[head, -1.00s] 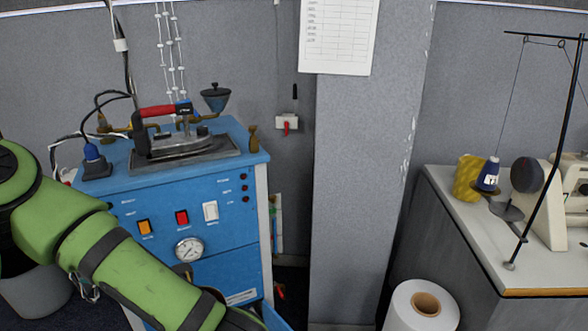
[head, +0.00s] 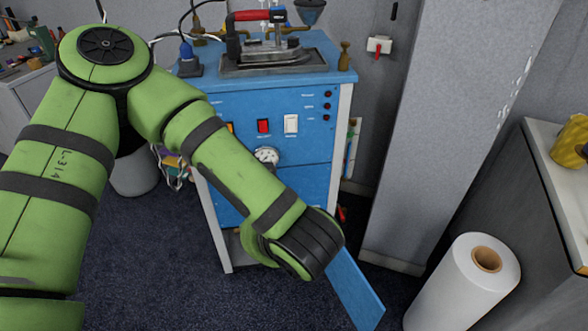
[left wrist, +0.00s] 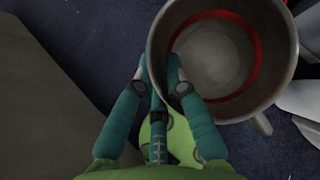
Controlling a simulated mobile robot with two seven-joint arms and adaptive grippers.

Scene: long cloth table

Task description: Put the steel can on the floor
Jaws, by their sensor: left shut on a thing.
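The steel can (left wrist: 215,60) fills the upper right of the left wrist view. I look down into its open top; it is grey and empty, with a red ring inside and a small lug or handle at its lower right. My left gripper (left wrist: 159,68) is shut on its near-left wall, one finger outside and one inside. Dark carpet (left wrist: 110,25) shows around the can; I cannot tell how far above it the can is. In the head view my left wrist hides the gripper, and the can is not visible. My right gripper is not in view.
A blue ironing machine (head: 290,150) with an iron (head: 270,45) on top stands behind my left arm. A blue panel (head: 355,290) sticks out beside my wrist. A white roll (head: 465,285) and a sewing table (head: 555,190) are on the right. Carpet (head: 150,260) is clear at lower left.

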